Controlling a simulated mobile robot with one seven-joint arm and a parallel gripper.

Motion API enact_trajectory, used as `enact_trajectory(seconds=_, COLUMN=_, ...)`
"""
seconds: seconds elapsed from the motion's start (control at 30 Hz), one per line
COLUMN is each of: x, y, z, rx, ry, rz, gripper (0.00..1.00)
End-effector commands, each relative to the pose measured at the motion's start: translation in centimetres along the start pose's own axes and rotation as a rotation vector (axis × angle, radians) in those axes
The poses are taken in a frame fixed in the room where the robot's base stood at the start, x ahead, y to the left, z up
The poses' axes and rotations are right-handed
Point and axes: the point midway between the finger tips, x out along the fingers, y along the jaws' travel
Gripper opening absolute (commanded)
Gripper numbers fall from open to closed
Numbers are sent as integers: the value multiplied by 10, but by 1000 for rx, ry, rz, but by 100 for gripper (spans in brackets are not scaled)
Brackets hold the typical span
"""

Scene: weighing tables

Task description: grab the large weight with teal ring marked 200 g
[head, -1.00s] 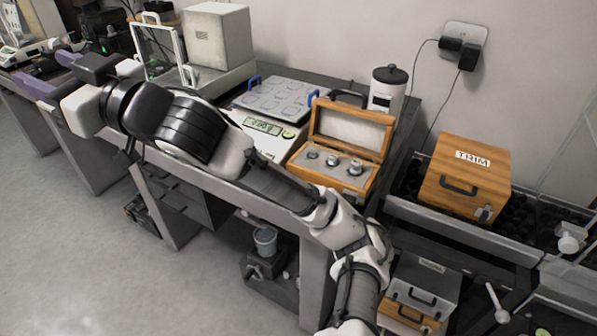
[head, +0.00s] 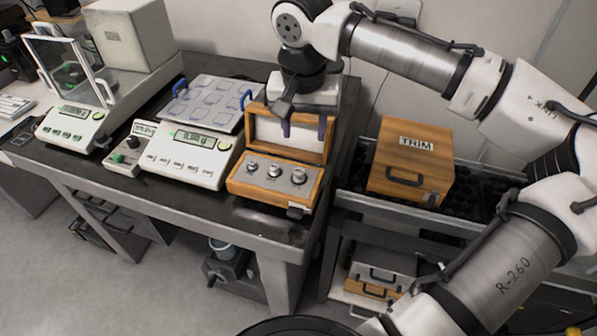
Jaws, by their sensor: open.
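An open wooden weight case (head: 240,188) stands near the front right of the dark table. I cannot make out a teal ring or a 200 g mark at this size. My gripper (head: 303,133) points down above the case, in front of its raised lid. Its two purple-grey fingers are apart with nothing between them. In the picture the fingertips are above the right-hand weight; the exact height gap cannot be told.
A digital scale (head: 190,158) with a blue-handled tray (head: 208,92) behind it stands left of the case. A glass-sided balance (head: 68,125) is farther left. A wooden TRIM box (head: 408,165) sits on a lower surface to the right. The raised lid (head: 266,128) stands close behind my fingers.

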Motion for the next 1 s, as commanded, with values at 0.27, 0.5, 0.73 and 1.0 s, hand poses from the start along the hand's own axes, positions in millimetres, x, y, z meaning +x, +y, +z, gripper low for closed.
enact_trajectory(seconds=0.27, x=54, y=-2, z=0, rx=-4, ry=1, rz=-3, gripper=48)
enact_trajectory(seconds=0.5, x=74, y=-3, z=0, rx=-6, ry=3, rz=-5, gripper=48)
enact_trajectory(seconds=0.73, x=99, y=-10, z=5, rx=-8, ry=2, rz=-3, gripper=48)
enact_trajectory(seconds=1.0, x=124, y=-10, z=5, rx=-6, ry=4, rz=-5, gripper=48)
